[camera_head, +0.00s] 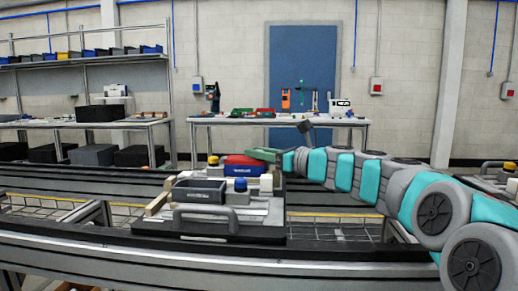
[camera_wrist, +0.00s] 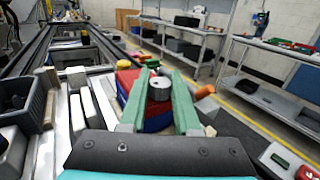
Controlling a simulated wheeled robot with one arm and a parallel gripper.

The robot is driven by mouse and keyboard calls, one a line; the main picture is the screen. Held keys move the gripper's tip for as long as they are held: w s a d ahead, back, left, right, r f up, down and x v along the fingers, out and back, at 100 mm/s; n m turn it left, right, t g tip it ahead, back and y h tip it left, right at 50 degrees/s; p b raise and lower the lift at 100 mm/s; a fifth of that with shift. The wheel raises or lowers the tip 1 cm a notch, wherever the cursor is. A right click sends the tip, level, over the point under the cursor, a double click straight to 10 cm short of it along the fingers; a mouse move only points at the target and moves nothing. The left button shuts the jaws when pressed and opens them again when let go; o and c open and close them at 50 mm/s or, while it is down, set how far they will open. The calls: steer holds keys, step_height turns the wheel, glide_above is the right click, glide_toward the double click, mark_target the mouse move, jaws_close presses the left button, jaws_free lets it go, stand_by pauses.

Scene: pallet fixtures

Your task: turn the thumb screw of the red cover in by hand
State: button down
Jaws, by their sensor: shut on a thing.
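The red cover (camera_wrist: 127,79) sits on a blue body on the pallet fixture. In the head view the red cover (camera_head: 240,160) shows over its blue side, just left of my gripper. My gripper (camera_wrist: 160,76) is shut on the thumb screw, one finger on each side. In the head view my gripper (camera_head: 263,155) reaches in from the right, and the screw cannot be made out there.
The fixture plate (camera_head: 262,228) has a grey handle at its front. A dark grey bin (camera_head: 198,191), a blue-capped knob (camera_head: 240,185) and a yellow-capped knob (camera_head: 213,160) stand close by. White and wooden blocks (camera_wrist: 78,115) lie left of the cover in the wrist view.

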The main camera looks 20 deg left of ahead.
steer(key=shift+s+r+m+t, duration=0.15)
steer(key=shift+m+t, duration=0.15)
steer(key=shift+t, duration=0.2)
steer(key=shift+f+m+t+h, duration=0.2)
steer(key=shift+m+t+h, duration=0.4)
steer(key=shift+t, duration=0.2)
steer(key=c, duration=0.6)
jaws_free()
steer(key=v, duration=0.6)
steer(key=shift+d+b, duration=0.2)
steer(key=shift+b, duration=0.15)
steer(key=shift+s+d, duration=0.35)
steer(key=shift+d, duration=0.25)
